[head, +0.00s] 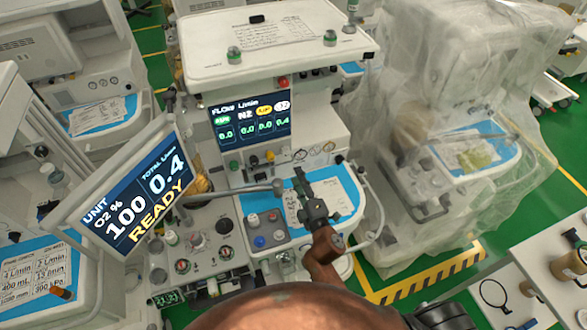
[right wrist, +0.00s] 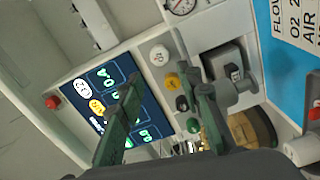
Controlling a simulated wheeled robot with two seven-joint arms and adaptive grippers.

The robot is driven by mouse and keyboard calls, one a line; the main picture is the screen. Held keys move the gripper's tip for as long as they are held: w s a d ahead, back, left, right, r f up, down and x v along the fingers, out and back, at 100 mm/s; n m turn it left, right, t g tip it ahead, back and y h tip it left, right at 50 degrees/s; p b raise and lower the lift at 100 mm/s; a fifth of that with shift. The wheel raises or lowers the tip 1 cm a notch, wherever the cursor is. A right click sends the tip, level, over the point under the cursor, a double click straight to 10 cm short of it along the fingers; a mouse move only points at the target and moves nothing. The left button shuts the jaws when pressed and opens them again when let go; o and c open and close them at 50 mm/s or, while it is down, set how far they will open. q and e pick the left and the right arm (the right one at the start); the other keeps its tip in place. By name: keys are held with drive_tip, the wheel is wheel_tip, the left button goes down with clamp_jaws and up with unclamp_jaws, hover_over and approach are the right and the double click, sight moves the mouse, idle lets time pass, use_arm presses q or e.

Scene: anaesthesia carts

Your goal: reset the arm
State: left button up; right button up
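My right gripper (head: 299,190) is over the blue work surface (head: 345,196) of the middle anaesthesia cart. Its dark green fingers are spread, with nothing between them. The right wrist view also shows the gripper (right wrist: 168,95), its two fingers apart in front of the cart's flow display (right wrist: 112,100) and knobs. I cannot tell whether a finger touches the cart. My left gripper is not in view.
The tilted monitor (head: 130,200) reading READY stands left of my right arm. The flow display (head: 250,120) is behind the gripper. A plastic-covered cart (head: 430,120) stands to the right. Green floor (head: 490,255) shows between the carts.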

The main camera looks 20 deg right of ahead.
drive_tip(key=shift+s, duration=0.7)
